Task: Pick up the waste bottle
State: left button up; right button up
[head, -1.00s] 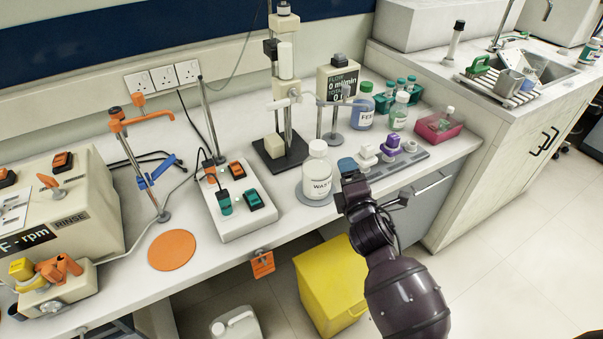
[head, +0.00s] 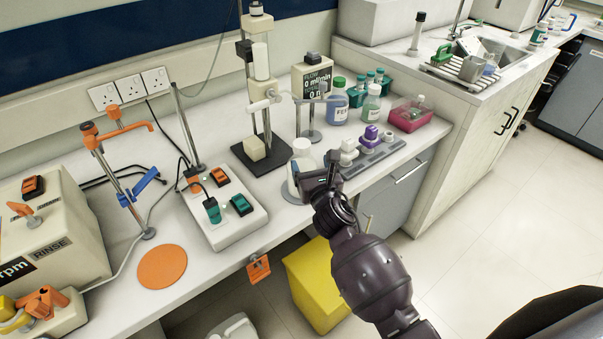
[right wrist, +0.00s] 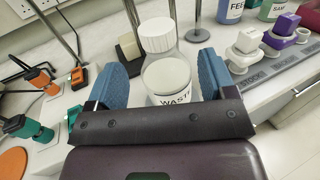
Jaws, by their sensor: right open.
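The waste bottle (head: 302,148) is white with a white cap and stands upright on a round grey disc (head: 291,199) near the bench's front edge. My right gripper (head: 316,180) is at the bottle and hides part of its body in the head view. In the right wrist view, the open blue fingers of my right gripper (right wrist: 160,76) lie on either side of the waste bottle (right wrist: 167,88), with small gaps visible. The lower part of the label is hidden by the gripper body. My left gripper is not in view.
A grey rack (head: 374,152) with white and purple-capped pieces stands close to the right of the bottle. A stand with a dark base (head: 270,163) is behind it. A switch box (head: 232,225) is to the left. A yellow bin (head: 318,290) stands below the bench.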

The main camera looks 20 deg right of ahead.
aim_at(304, 154)
jog(key=shift+w, duration=1.55)
jog(key=w, duration=0.2)
jog(key=w+f+b, duration=0.1)
jog(key=shift+w, duration=0.4)
jog(key=shift+w+r, duration=0.15)
jog(key=shift+w, duration=0.5)
grip_shut()
